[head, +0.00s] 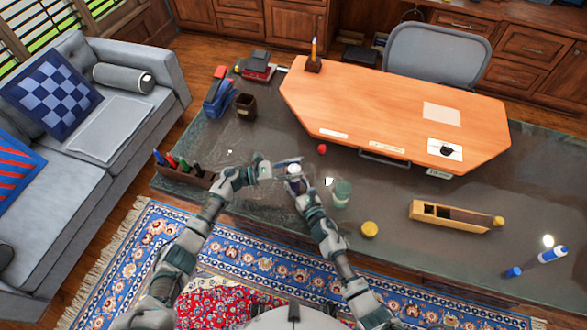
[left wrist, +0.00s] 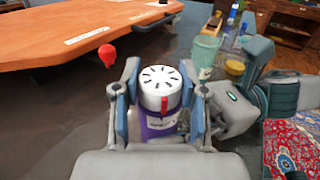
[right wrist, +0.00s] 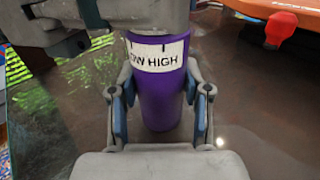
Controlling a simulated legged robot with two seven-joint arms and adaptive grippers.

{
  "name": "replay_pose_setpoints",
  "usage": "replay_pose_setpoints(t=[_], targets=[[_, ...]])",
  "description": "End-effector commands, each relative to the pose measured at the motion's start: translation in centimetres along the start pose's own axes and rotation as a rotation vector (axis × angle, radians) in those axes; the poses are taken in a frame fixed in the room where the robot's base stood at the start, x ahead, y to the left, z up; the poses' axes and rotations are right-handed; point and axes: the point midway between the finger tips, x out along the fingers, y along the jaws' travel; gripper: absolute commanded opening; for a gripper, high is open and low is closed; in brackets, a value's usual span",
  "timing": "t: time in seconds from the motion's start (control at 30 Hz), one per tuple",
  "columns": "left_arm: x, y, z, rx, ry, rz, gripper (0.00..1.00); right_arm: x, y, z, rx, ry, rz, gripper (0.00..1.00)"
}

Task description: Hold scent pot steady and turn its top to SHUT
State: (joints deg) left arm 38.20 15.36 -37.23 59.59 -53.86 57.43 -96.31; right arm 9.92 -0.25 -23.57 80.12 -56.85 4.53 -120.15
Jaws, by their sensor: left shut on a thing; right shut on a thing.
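The scent pot (left wrist: 160,124) has a purple body with a white label and a white top (left wrist: 160,84) with dark slots and a red mark at the front. In the right wrist view its purple body (right wrist: 160,95) stands upright, and the label reads "OW HIGH". My left gripper (left wrist: 158,100) is shut on the white top from one side. My right gripper (right wrist: 160,118) is shut around the purple body, lower down. In the head view the pot is mostly hidden between my left gripper (head: 278,168) and my right gripper (head: 297,178).
A green cup (head: 342,193) and a yellow lid (head: 369,229) stand right of the grippers. A red knob-like piece (head: 321,149) lies behind. An orange board (head: 390,110) fills the back.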

Motion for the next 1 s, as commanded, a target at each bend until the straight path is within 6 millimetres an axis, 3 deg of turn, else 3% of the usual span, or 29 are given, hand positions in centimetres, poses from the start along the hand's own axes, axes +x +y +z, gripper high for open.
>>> replay_pose_setpoints(t=[0.67,0.7,0.8,1.0], targets=[[-0.31,0.22,-0.16,-0.002,0.004,-0.058,0.07,-0.11,0.04,-0.18,0.0,0.002,0.001,0.05],[-0.31,0.21,-0.17,-0.002,0.004,-0.058,0.44,-0.11,0.04,-0.18,0.0,0.002,0.001,0.05],[-0.28,0.18,-0.15,-0.001,0.003,-0.06,0.69,-0.11,0.04,-0.18,0.0,0.003,0.001,0.05],[-0.17,0.07,-0.08,-0.001,0.001,-0.063,0.69,-0.1,0.04,-0.19,0.0,0.003,0.0,0.05]])
